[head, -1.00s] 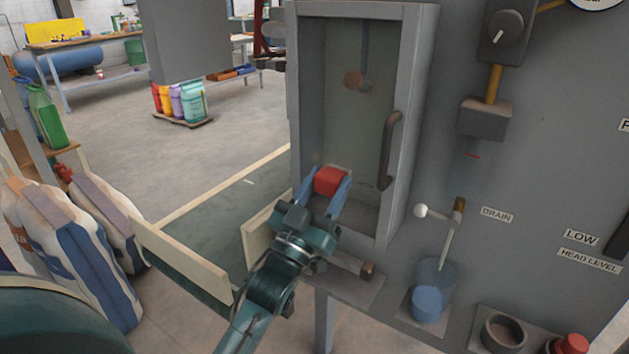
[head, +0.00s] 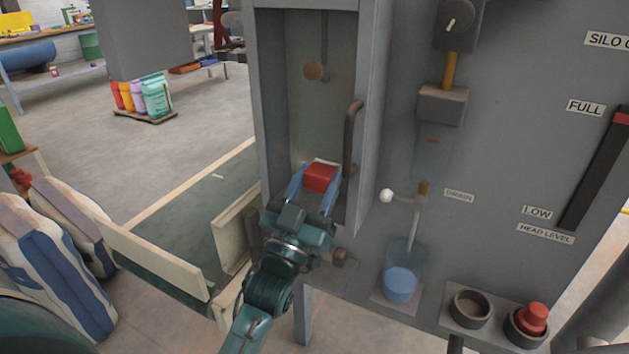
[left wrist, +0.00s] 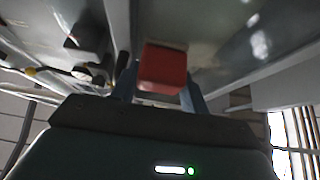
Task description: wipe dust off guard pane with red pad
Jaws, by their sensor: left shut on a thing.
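My left gripper (head: 313,190) is shut on the red pad (head: 320,177), its blue fingers on either side of it. The pad also shows between the fingers in the left wrist view (left wrist: 162,68). The guard pane (head: 325,110) is a see-through greenish panel in a grey frame with a dark upright handle (head: 352,150). The pad is at the lower part of the pane; I cannot tell whether it touches. A pale patch shows just behind the pad's top edge. My right gripper is not in view.
A white-knobbed drain lever (head: 387,196) and a blue cup (head: 401,283) are right of the pane. A round holder (head: 471,307) and a red button (head: 533,317) are lower right. Pale boards (head: 150,258) and sacks (head: 60,265) stand at left.

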